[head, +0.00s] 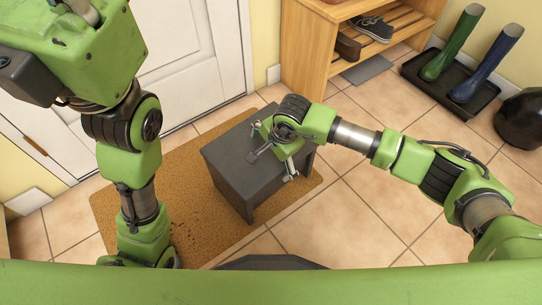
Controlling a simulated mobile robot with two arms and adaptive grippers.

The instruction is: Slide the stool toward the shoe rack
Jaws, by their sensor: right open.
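The dark grey stool (232,160) stands upright in the middle of the head view, on the right part of a brown doormat. The wooden shoe rack (309,52) stands beyond it against the wall, up and to the right. My right gripper (273,166) is open at the right side of the stool. One finger reaches over the stool's top and the other is by its right edge. I cannot tell whether they touch it. The gripper hides part of the stool's right end. My left arm rises at the left, and its gripper is out of view.
The brown mat (130,190) lies before a white door (185,50). A dark shoe (372,27) and a brown shoe (347,47) are on the rack. A boot tray (483,104) holds a green boot (452,42) and a blue boot (487,65). Tiled floor between stool and rack is clear.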

